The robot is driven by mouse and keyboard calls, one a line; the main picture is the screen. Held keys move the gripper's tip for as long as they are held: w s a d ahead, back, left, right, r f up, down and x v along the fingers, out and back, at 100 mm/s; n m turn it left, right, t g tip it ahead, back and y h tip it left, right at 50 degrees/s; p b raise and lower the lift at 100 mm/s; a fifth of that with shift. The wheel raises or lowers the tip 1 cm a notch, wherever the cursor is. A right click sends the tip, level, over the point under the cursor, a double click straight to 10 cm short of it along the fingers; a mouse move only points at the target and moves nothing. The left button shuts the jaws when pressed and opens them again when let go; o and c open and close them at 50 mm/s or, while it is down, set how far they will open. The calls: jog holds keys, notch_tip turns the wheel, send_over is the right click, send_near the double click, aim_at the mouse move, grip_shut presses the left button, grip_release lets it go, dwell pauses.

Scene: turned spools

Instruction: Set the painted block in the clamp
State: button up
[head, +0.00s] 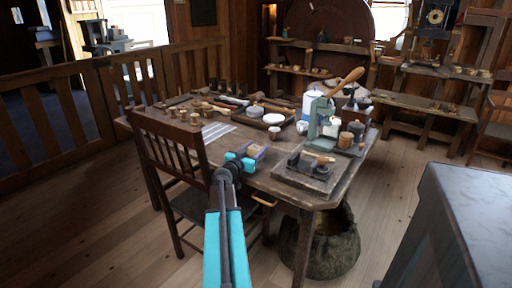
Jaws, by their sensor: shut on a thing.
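My gripper (243,162), cyan and dark grey, reaches over the near edge of the wooden table. It is shut on a small block (256,150) with a purplish face and a tan edge, seemingly the painted block. The gripper partly hides the block, and I cannot tell whether it touches the tabletop. What looks like the clamp (312,164), a dark low device with a light wooden piece on it, sits on a dark board to the right of my gripper. The block is apart from it.
A green lever press (323,118) with a wooden handle stands behind the clamp. A tray (264,123) with white round pieces and several spools (194,117) lie farther back. A chair (168,155) stands close left of my arm. A sack (325,245) sits below the table.

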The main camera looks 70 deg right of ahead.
aim_at(253, 150)
jog(key=shift+w+f, duration=0.1)
jog(key=shift+f, duration=0.05)
jog(key=o, duration=1.3)
jog(key=shift+f+b, duration=0.25)
jog(key=shift+b, duration=0.95)
jog(key=a, duration=0.1)
jog(key=a+p, duration=0.1)
jog(key=a, duration=0.1)
jog(key=a+r+p, duration=0.1)
jog(key=a, duration=0.1)
jog(key=shift+w, duration=0.3)
jog(key=shift+w+a, duration=0.2)
jog(key=shift+a, duration=1)
